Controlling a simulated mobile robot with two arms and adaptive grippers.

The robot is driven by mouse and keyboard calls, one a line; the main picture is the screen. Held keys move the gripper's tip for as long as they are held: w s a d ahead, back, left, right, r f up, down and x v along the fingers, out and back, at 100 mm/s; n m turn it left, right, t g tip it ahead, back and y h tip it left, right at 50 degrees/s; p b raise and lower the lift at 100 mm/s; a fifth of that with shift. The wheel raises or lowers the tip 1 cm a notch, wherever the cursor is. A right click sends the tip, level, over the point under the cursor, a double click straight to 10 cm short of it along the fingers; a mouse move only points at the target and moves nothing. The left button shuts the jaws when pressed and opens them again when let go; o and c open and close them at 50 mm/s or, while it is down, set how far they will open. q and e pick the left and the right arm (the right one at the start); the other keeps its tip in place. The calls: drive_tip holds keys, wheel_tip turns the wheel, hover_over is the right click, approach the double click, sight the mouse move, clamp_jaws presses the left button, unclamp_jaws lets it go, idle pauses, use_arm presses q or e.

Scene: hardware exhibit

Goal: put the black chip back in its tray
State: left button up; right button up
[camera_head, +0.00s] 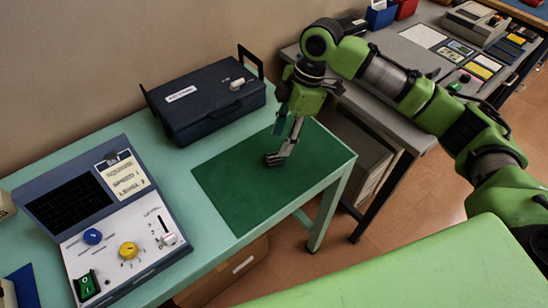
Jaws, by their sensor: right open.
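My right gripper (277,147) is open, above the right part of a dark green mat (236,192) on the pale green table. One dark fingertip hangs low, close to the mat; I cannot tell whether it touches. No black chip can be made out; one close to the fingertips would be hard to tell from them. No tray for a chip can be told for sure. My left gripper is not in view.
A dark blue case (212,103) with upright handles stands behind the mat. A control panel (128,252) with knobs and a dark screen is at the left. A grey table (405,50) at the back right holds cards and devices. The mat's front is clear.

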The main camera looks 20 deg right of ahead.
sight(275, 156)
drive_tip(key=f, duration=0.1)
drive_tip(key=a+f, duration=0.1)
drive_tip(key=s+f, duration=0.1)
drive_tip(key=shift+a+f+p, duration=0.3)
drive_tip(key=shift+a+f, duration=0.05)
drive_tip(key=shift+f, duration=0.05)
drive_tip(key=shift+w+a+f, duration=0.1)
drive_tip(key=shift+w+f, duration=0.05)
drive_tip(key=shift+f, duration=0.45)
drive_tip(key=c, duration=1.1)
